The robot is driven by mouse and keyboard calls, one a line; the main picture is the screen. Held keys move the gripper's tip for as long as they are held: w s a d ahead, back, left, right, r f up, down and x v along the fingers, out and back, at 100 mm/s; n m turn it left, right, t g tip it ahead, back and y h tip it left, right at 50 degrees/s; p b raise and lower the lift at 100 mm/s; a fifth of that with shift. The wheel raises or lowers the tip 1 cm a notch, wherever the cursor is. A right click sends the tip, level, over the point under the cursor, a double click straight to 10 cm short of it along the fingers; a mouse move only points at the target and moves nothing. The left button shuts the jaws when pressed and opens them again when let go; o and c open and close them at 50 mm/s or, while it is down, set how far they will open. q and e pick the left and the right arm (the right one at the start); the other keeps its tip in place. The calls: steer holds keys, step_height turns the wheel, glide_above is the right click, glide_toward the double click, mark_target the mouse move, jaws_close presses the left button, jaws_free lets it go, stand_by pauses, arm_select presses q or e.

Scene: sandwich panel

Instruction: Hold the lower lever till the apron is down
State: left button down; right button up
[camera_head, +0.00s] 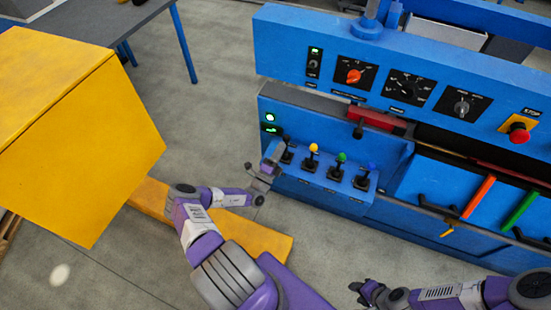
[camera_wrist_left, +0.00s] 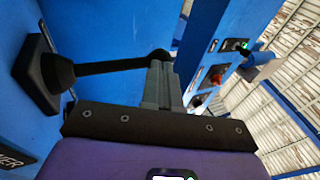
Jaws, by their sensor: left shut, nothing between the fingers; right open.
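A row of levers stands on the blue lever box (camera_head: 318,184). Its leftmost lever (camera_head: 287,155) is black; the others have yellow, green and blue knobs. In the left wrist view a black lever (camera_wrist_left: 110,66) with a round knob rises from a square base, and a partly cut-off label ending in "WER" (camera_wrist_left: 10,160) lies beside it. My left gripper (camera_head: 272,158) is shut and empty at the left end of the row. Its fingertips (camera_wrist_left: 160,75) are close to the knob; whether they touch it I cannot tell. My right gripper (camera_head: 358,293) is open, low and away from the levers. I cannot identify the apron.
The blue panel above carries dials and a red stop button (camera_head: 519,133). Orange (camera_head: 479,197) and green (camera_head: 520,209) handles are at the right. A yellow box (camera_head: 90,130) stands at the left.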

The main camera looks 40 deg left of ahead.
arm_select(q)
steer(key=shift+w, duration=0.15)
steer(key=shift+r, duration=0.1)
steer(key=p, duration=0.1)
steer(key=w+g+p, duration=0.1)
steer(key=w+p, duration=0.1)
steer(key=shift+a+r+g, duration=0.3)
stand_by(1.3)
steer(key=p+v, duration=0.1)
steer(key=v, duration=1.3)
steer(key=shift+s+r+p, duration=0.15)
steer(key=shift+r+p, duration=0.2)
